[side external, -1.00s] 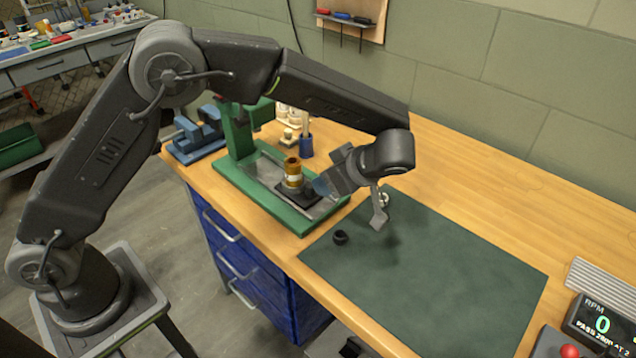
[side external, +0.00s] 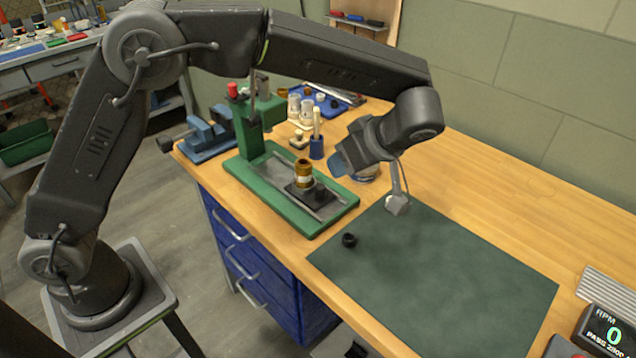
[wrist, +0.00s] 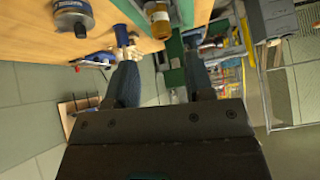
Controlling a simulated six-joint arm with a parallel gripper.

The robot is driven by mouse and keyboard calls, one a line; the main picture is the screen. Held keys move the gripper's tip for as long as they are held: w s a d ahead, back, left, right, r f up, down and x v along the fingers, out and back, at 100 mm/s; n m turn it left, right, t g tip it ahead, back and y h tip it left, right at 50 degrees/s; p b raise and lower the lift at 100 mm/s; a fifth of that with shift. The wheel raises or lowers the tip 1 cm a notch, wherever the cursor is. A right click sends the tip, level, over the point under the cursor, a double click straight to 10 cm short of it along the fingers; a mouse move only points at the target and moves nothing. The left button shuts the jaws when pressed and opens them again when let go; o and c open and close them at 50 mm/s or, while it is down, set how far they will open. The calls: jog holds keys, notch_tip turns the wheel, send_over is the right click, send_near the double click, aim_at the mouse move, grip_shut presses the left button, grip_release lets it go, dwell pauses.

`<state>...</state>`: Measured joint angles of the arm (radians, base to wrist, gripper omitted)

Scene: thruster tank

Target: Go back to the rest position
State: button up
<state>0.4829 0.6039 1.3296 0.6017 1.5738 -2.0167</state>
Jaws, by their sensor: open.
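My gripper (side external: 343,164) is open and empty in the side view. It hangs in the air above the bench, to the right of the green press. In the wrist view its two fingers (wrist: 158,82) stand wide apart with nothing between them.
A dark green mat (side external: 435,275) covers the bench front, with a small black ring (side external: 349,240) near its left corner. A blue vise (side external: 207,135) stands left of the press. A blue holder (side external: 316,148) and small bottles stand behind it. An RPM display (side external: 604,328) is at right.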

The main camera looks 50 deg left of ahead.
jog(key=s+a+r+m+t+h, duration=0.1)
jog(key=s+a+r+m+h, duration=0.4)
jog(key=s+a+r+m, duration=0.4)
jog(key=s+a+f+m+t+h, duration=0.2)
jog(key=s+m, duration=0.5)
jog(key=s, duration=0.6)
jog(key=shift+s+t+h, duration=0.25)
jog(key=shift+t+h, duration=0.25)
jog(key=shift+t, duration=0.8)
